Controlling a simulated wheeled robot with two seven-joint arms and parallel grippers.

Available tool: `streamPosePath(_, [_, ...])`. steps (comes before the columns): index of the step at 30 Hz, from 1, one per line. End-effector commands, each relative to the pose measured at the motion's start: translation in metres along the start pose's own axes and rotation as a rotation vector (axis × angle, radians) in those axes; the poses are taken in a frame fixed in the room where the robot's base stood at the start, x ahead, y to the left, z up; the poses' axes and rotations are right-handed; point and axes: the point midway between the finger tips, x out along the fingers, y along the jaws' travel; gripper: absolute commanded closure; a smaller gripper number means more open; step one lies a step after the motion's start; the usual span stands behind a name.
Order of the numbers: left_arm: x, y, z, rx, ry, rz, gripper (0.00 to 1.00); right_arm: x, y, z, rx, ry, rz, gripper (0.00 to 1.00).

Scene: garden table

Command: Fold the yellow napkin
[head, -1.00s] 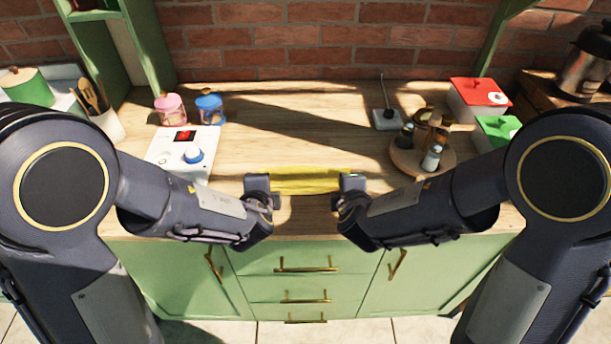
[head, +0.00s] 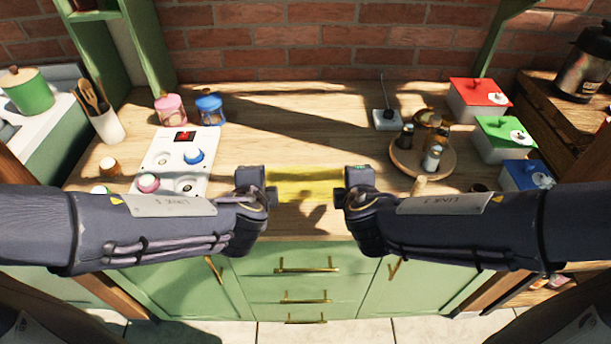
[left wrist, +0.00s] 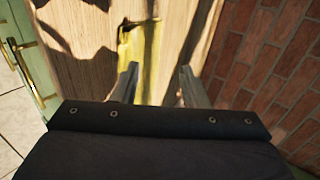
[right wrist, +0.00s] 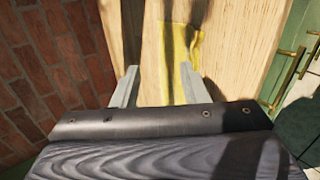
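The yellow napkin (head: 304,184) lies on the wooden worktop near its front edge, midway between my two grippers. My left gripper (head: 271,196) is at the napkin's left side and my right gripper (head: 339,196) is at its right side. The napkin also shows in the left wrist view (left wrist: 143,42) and in the right wrist view (right wrist: 182,45), partly in shadow. Both wrist views show the fingers apart with nothing clearly gripped between them. The napkin's left and right ends are partly hidden by the grippers, so I cannot tell whether they touch it.
A white panel with knobs (head: 172,160) stands left, with pink (head: 170,108) and blue (head: 209,108) jars behind it. A round wooden tray (head: 405,168) with bottles is at right, near several lidded boxes (head: 505,138). The worktop behind the napkin is clear.

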Motion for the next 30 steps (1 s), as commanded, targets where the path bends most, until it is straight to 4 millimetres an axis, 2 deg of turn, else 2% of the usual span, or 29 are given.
streamPosePath(3, [-0.019, -0.006, -0.001, -0.003, 0.004, -0.004, 0.60, -0.019, 0.006, -0.001, 0.003, 0.003, 0.005, 0.60])
streamPosePath(7, [-0.031, -0.009, 0.000, -0.002, 0.002, -0.001, 0.60, -0.031, 0.009, 0.000, 0.002, 0.001, 0.002, 0.60])
streamPosePath(23, [-0.033, -0.009, 0.002, -0.007, -0.004, 0.004, 0.60, -0.033, 0.009, 0.002, 0.007, -0.003, -0.004, 0.60])
streamPosePath(26, [-0.035, -0.007, 0.021, -0.089, -0.038, 0.035, 0.60, -0.036, 0.006, 0.021, 0.089, -0.038, -0.035, 0.60])
streamPosePath(29, [-0.045, 0.003, 0.062, -0.292, -0.117, 0.114, 0.60, -0.046, -0.006, 0.063, 0.295, -0.118, -0.114, 0.60])
streamPosePath(30, [-0.052, 0.011, 0.082, -0.403, -0.156, 0.157, 0.60, -0.054, -0.015, 0.082, 0.407, -0.156, -0.157, 0.60])
